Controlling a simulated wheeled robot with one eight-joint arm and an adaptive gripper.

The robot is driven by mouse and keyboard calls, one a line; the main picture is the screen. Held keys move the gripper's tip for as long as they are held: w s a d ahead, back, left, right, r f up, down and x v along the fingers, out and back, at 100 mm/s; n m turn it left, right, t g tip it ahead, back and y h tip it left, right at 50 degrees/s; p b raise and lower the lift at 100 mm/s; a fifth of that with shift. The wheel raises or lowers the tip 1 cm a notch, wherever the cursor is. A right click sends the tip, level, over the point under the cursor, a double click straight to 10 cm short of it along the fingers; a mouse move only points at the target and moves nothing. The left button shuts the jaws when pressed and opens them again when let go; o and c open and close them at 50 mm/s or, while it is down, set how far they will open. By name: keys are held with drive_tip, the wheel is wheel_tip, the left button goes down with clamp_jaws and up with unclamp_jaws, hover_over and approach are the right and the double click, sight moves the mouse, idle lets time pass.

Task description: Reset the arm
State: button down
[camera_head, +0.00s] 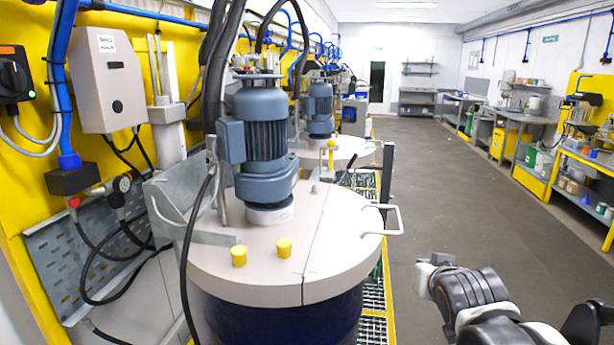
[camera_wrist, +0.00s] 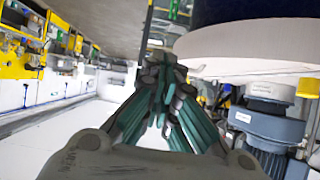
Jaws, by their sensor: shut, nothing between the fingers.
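My arm reaches in from the lower right of the head view, over the floor to the right of the nearest drum agitator. My gripper (camera_wrist: 162,75) shows in the middle of the wrist view, its green-sided fingers together at the tips with nothing between them. The gripper's fingers are not clearly visible in the head view. The nearest drum's lid (camera_head: 330,225) is pale and round, with a white handle (camera_head: 388,220) on its right side. My gripper is apart from the lid and handle.
A blue-grey motor (camera_head: 262,140) stands on the lid, with two yellow caps (camera_head: 284,248) in front. A yellow-edged grating (camera_head: 374,292) runs beside the drum. A grey control box (camera_head: 108,80) is on the left wall. Workbenches (camera_head: 510,125) line the right wall. The aisle floor (camera_head: 430,180) is clear.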

drive_tip(key=s+a+f+n+g+y+b, duration=0.1)
drive_tip(key=s+a+f+g, duration=0.1)
drive_tip(key=s, duration=0.7)
drive_tip(key=s+a+f+n+g+y+b, duration=0.1)
drive_tip(key=s+a+f+g, duration=0.1)
drive_tip(key=s, duration=0.7)
drive_tip(key=shift+s+a+f+g, duration=0.3)
drive_tip(key=shift+a+f, duration=0.15)
drive_tip(key=shift+f, duration=0.4)
